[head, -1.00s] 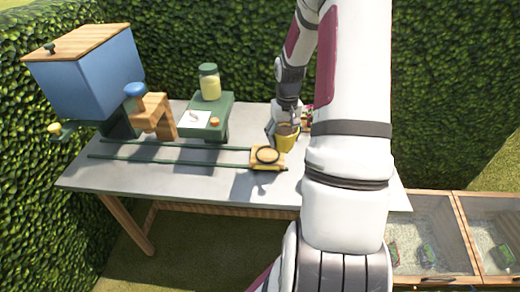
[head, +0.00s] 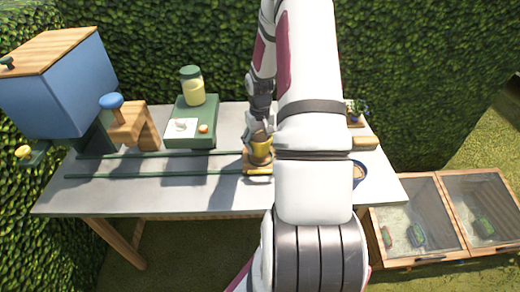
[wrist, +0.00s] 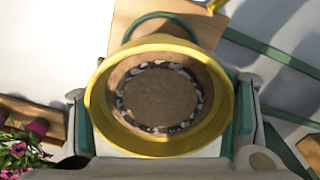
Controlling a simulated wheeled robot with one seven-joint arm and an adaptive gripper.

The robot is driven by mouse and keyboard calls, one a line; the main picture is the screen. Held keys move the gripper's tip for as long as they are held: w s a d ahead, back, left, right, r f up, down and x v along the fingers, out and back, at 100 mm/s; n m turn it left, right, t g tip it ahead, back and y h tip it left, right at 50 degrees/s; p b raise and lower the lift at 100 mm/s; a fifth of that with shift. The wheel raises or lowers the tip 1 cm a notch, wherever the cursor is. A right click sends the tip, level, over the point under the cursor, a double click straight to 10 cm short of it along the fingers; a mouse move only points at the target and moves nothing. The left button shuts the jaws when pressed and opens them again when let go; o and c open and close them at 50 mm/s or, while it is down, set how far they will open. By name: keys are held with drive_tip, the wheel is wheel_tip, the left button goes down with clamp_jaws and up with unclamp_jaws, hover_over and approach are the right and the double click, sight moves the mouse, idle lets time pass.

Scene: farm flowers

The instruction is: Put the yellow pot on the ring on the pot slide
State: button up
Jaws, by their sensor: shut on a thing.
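The yellow pot (head: 262,149) is gripped by my gripper (head: 259,140) over the pot slide at the right end of the green rails. In the wrist view the pot (wrist: 102,112) is seen from above, with a brown inside and a finger on each side. The wooden pot slide (wrist: 222,22) lies beneath and beyond it. Part of the dark ring (wrist: 158,15) shows past the pot's far rim; the rest is hidden under the pot. I cannot tell whether the pot touches the slide.
Two green rails (head: 150,174) run left along the grey table (head: 130,195). A green box (head: 192,132) with a jar (head: 192,88) stands behind them, and a blue hopper (head: 65,85) at the left. Flowers (head: 357,110) and a blue-rimmed dish (head: 359,174) lie right of my arm.

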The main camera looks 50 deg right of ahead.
sight(260, 150)
drive_tip(key=shift+f, duration=1.55)
drive_tip(key=shift+f, duration=0.15)
drive_tip(key=o, duration=1.4)
drive_tip(key=shift+o, duration=0.2)
